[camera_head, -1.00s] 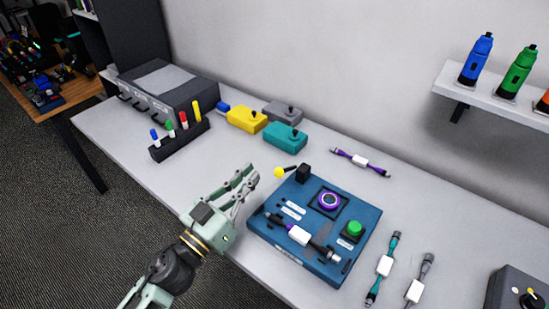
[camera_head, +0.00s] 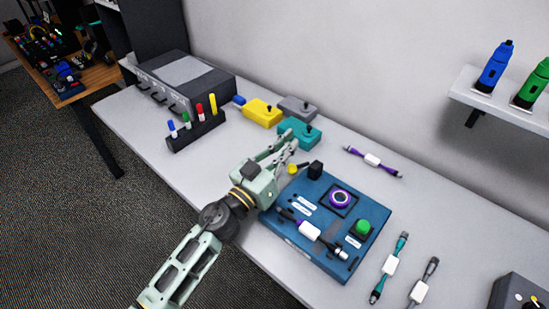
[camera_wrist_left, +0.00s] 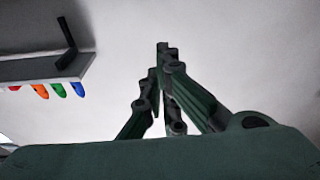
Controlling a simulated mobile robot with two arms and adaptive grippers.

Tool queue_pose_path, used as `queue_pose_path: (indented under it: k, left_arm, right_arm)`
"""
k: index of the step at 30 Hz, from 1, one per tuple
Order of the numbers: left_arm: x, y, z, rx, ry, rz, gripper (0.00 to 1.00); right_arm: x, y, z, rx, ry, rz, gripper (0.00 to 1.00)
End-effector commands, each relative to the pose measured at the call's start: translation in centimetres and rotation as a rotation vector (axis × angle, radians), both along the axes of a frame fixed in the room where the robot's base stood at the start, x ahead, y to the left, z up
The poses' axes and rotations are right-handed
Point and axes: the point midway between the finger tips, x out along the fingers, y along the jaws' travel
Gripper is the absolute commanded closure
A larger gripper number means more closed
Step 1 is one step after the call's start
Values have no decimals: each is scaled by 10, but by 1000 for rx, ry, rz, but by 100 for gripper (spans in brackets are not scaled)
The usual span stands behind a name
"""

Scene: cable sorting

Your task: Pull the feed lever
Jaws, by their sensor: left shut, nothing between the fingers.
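The feed lever is a short black arm with a yellow knob (camera_head: 292,169), standing out from a black block (camera_head: 315,169) at the back left corner of the blue panel box (camera_head: 325,262). My left gripper (camera_head: 292,143) is shut and empty, with its fingers just behind and beside the yellow knob in the head view. I cannot tell whether they touch it. In the left wrist view the closed fingers (camera_wrist_left: 163,50) point at the bare wall, and the lever is not visible. My right gripper is not in view.
The panel carries a purple ring (camera_head: 341,198), a green button (camera_head: 363,229) and a cable with a white tag (camera_head: 309,231). A teal box (camera_head: 299,133) stands close behind my fingers. Other tagged cables (camera_head: 390,265) lie to the right. Bare table lies at the front left.

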Motion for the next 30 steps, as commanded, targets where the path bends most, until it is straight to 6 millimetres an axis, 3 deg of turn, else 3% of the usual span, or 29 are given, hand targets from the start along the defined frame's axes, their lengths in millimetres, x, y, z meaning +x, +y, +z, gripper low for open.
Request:
queue_pose_path:
  k: [1,6,21,30]
  left_arm:
    - [-3,1,-19,-3,7,2,100]
    - [-7,2,-36,-2,3,0,100]
    - [-9,3,-42,1,2,0,100]
    - [-24,14,-69,0,4,0,100]
  right_arm:
    - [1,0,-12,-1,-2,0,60]
    - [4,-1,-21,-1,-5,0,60]
    - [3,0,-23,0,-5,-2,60]
    - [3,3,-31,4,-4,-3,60]
